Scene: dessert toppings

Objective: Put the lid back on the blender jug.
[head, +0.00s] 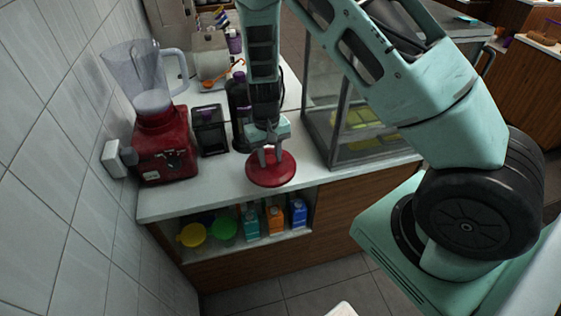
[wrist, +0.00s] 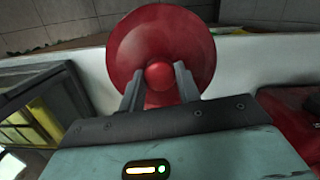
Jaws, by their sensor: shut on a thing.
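The blender (head: 165,150) stands at the left end of the counter, with a red base and a clear jug (head: 138,78) on top. The jug's top shows no lid. The lid (head: 271,174) is a round red disc near the counter's front edge. My gripper (head: 268,152) points down over the lid and is shut on its knob. In the wrist view the lid (wrist: 162,38) shows with its round knob (wrist: 158,75) between the two fingers (wrist: 158,85). I cannot tell whether the lid touches the counter. In the wrist view part of the blender's red base (wrist: 290,115) shows at the right edge.
A small dark container (head: 209,131) and a dark bottle (head: 239,110) stand between blender and gripper. A glass display case (head: 350,150) stands to the right. A wall (head: 50,130) is close at the left. Cartons and lidded tubs fill the shelf (head: 228,251) below.

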